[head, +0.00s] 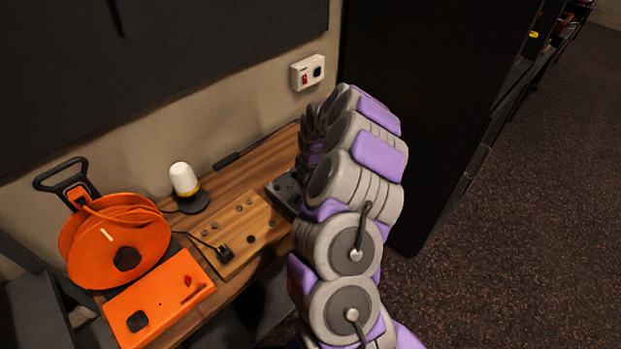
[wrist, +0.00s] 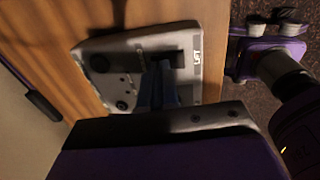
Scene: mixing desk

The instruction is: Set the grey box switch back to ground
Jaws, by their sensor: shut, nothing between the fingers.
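The grey box (wrist: 112,52) lies on the wooden desk in the wrist view. It has round dark fittings at its left end, a dark slot near its right end and a small white label, hard to read, beside the slot. In the head view the grey box (head: 284,190) is partly hidden behind my arm.
Left of the box are a wooden panel (head: 240,225) with a plug, a white-topped lamp (head: 183,178), an orange cable reel (head: 105,240) and an orange box (head: 165,305). A wall socket (head: 307,73) is above. A dark cabinet (head: 430,110) stands right of the desk.

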